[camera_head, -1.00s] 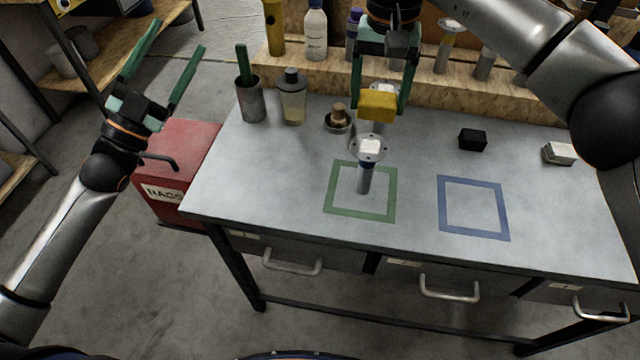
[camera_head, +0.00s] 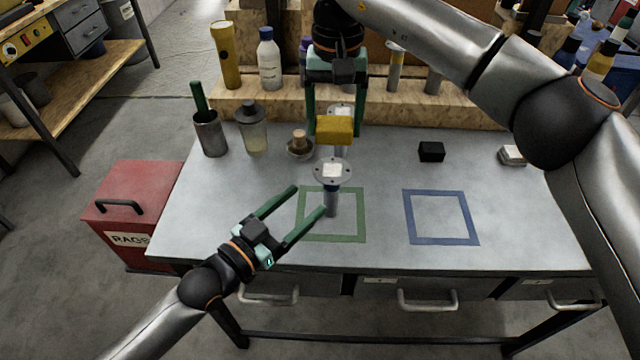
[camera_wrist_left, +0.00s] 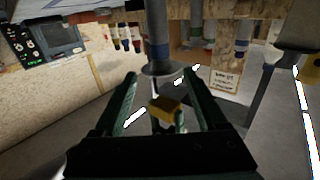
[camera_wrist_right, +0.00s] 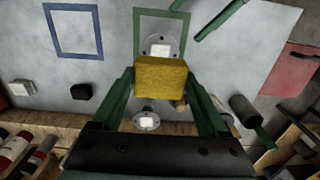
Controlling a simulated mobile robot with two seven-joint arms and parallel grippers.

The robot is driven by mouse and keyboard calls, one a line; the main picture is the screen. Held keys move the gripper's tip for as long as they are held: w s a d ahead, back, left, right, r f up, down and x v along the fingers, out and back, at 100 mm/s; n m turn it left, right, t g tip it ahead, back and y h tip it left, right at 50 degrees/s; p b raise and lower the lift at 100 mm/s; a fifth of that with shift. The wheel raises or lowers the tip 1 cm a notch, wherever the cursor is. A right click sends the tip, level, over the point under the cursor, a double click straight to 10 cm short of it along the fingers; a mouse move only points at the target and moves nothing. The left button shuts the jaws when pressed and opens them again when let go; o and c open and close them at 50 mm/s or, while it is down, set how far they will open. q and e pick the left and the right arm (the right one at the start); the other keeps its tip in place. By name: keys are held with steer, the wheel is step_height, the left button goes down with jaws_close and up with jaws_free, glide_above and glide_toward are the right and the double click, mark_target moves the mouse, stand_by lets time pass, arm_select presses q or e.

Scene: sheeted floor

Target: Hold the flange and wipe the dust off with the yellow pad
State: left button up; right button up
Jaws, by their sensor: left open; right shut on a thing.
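The flange (camera_head: 332,174), a grey disc with a pale square patch on top and a stem below, stands upright in the green square outline (camera_head: 361,215). It also shows in the left wrist view (camera_wrist_left: 158,50) and the right wrist view (camera_wrist_right: 160,46). My left gripper (camera_head: 310,198) is open, its fingertips just left of the stem and apart from it. My right gripper (camera_head: 336,132) is shut on the yellow pad (camera_head: 334,131), holding it above and behind the flange disc. The pad also shows in the right wrist view (camera_wrist_right: 160,75).
A black block (camera_head: 431,151) lies to the right. The blue square outline (camera_head: 468,218) is empty. A red box (camera_head: 137,205) stands beside the table.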

mark_target(331, 178)
arm_select(q)
steer(key=x, duration=0.9)
steer(key=shift+w, duration=0.15)
jaws_close()
stand_by(0.7)
